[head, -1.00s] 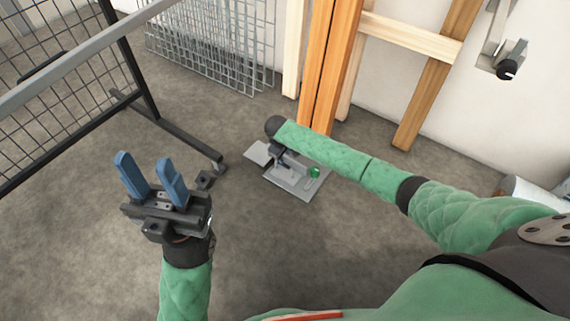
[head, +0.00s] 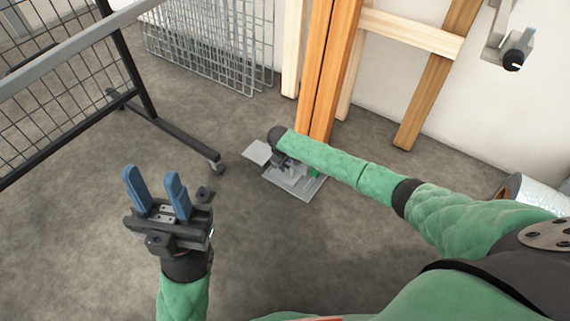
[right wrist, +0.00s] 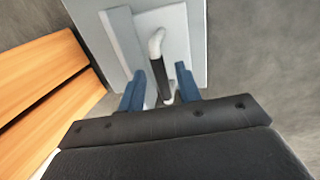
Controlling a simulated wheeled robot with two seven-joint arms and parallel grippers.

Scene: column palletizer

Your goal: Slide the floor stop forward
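The floor stop (head: 290,188) is a grey metal plate device on the floor at the foot of the orange posts. In the right wrist view its plate (right wrist: 196,20) carries an upright handle (right wrist: 158,62) with a dark shaft and a pale curved top. My right gripper (right wrist: 160,84) is open, with one blue finger on each side of the handle; I cannot tell whether they touch it. In the head view my right forearm hides most of that gripper and part of the stop. My left gripper (head: 157,188) is open and empty above the bare floor.
A wheeled black mesh frame (head: 150,115) stands at the left. Wire mesh panels (head: 205,45) lean on the back wall. Orange posts (head: 325,70) rise right behind the stop. A wrapped roll (head: 530,195) lies at the right. The floor in front is clear.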

